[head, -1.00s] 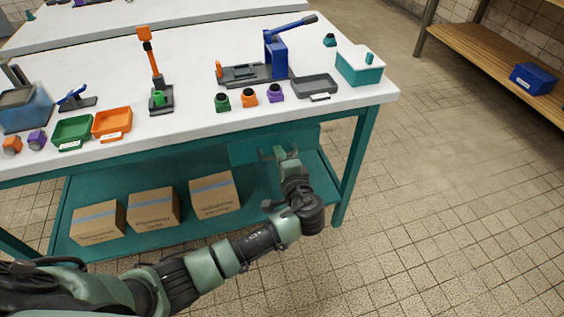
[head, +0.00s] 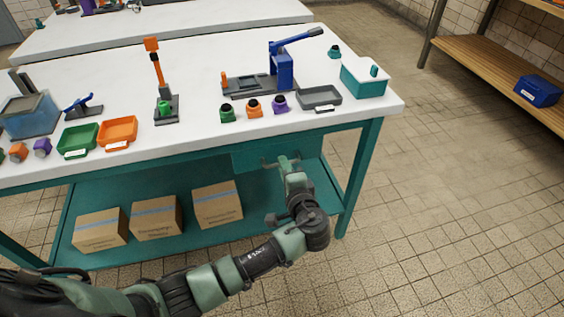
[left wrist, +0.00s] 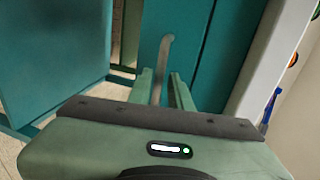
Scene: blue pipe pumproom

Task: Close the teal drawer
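The teal drawer (head: 246,160) hangs under the white tabletop at the right end of the workbench. Its teal front also shows in the left wrist view (left wrist: 190,50). How far it stands out cannot be told clearly. A grey bar handle (left wrist: 167,55) runs along the front and reaches down between my fingers. My left gripper (head: 280,163) is at the drawer front, its fingers apart on both sides of the handle in the left wrist view (left wrist: 163,85). Whether they touch the handle is unclear. My right gripper is not in view.
The workbench top (head: 200,150) carries several bins, knobs, a blue press (head: 281,65) and a teal box (head: 363,80). Cardboard boxes (head: 217,205) stand on the lower shelf. A bench leg (head: 362,180) is right of my gripper. The tiled floor (head: 450,200) to the right is clear.

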